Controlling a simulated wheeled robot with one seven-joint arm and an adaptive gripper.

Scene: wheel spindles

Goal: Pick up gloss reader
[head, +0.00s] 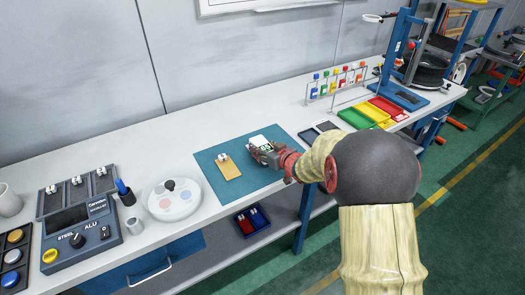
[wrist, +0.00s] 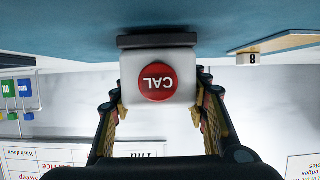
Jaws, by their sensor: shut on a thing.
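In the wrist view the gloss reader (wrist: 133,68) shows a white end with a red CAL button and a dark base, upside down. My gripper (head: 266,154) is shut on it, with one finger on each side in the wrist view (wrist: 161,92). The dark base is close to the mat; I cannot tell whether it touches. The gripper hides part of the reader in the head view.
A yellow plate (head: 229,168) with a small white piece lies left of the reader. A round white palette (head: 172,198) and a blue-grey console (head: 82,233) stand further left. Colored trays (head: 372,112) and a bottle rack (head: 336,82) are to the right.

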